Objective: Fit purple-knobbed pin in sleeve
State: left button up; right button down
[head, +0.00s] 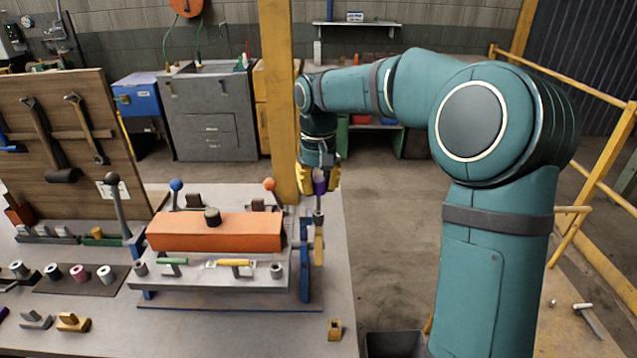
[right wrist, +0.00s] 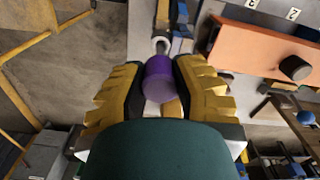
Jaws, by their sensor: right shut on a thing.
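My right gripper (head: 318,180) is shut on the purple knob (head: 320,187) of a pin, by the right end of the bench fixture. In the right wrist view the gripper (right wrist: 160,88) has its yellow ribbed fingers on both sides of the purple knob (right wrist: 159,80). The pin's grey shank (head: 318,204) points down, above or in front of a tan upright piece (head: 319,246). I cannot tell which part is the sleeve, or whether the pin tip touches anything. My left gripper is out of view.
The fixture carries an orange block (head: 215,232) with a black knob. Ball-topped levers, blue (head: 176,184) and orange (head: 269,184), stand behind it. A yellow post (head: 279,100) rises beside my right gripper. Several bushings lie on a dark mat (head: 80,280). Open floor lies right of the bench.

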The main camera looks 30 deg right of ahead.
aim_at(319, 210)
jog(key=shift+f+b, duration=1.6)
jog(key=shift+f, duration=1.1)
dwell(1.0)
jog(key=c, duration=0.8)
grip_release()
jog(key=shift+o, duration=0.2)
notch_tip(319, 210, up, 12)
jog(key=shift+w, duration=0.1)
